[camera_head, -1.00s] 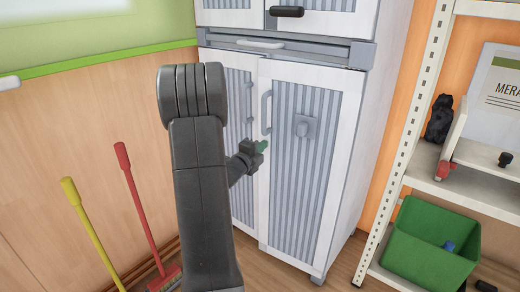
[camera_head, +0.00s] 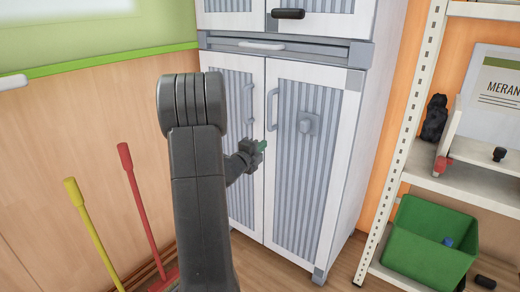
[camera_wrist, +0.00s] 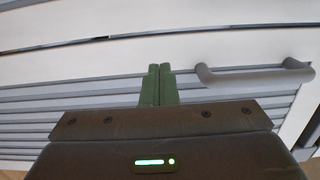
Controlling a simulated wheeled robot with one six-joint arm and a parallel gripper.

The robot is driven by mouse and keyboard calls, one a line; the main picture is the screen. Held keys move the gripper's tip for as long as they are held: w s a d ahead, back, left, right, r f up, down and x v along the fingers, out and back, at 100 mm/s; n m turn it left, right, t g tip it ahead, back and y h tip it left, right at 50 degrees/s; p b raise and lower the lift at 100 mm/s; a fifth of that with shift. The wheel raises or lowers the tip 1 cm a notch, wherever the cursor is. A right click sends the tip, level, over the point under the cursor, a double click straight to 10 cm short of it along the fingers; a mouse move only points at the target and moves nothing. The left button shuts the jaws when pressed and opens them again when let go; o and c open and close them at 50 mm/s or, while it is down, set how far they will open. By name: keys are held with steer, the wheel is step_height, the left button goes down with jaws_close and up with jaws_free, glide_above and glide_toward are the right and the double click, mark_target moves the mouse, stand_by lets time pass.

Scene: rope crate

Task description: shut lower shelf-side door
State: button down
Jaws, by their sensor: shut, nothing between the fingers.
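The lower shelf-side door (camera_head: 300,160) is the right one of the two lower cabinet doors, white-framed with a grey striped panel. It looks flush or nearly flush with the lower left door (camera_head: 241,130). Its vertical grey handle (camera_head: 271,110) is on its left edge, and also shows in the wrist view (camera_wrist: 255,76). My gripper (camera_head: 262,146) is shut and empty, its green fingertips at the door's left edge, below the handle. In the wrist view the closed fingers (camera_wrist: 160,84) point at the door front; I cannot tell whether they touch it.
A white shelf rack (camera_head: 398,150) with a green bin (camera_head: 430,250) stands on the right. A red-handled broom (camera_head: 143,215) and a yellow handle (camera_head: 92,230) lean at the lower left. A drawer (camera_head: 285,48) sits above the lower doors.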

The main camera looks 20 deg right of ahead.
steer(key=p+v, duration=0.2)
steer(key=v, duration=0.8)
steer(key=shift+a, duration=0.5)
steer(key=shift+w+d, duration=0.1)
steer(key=shift+w, duration=0.1)
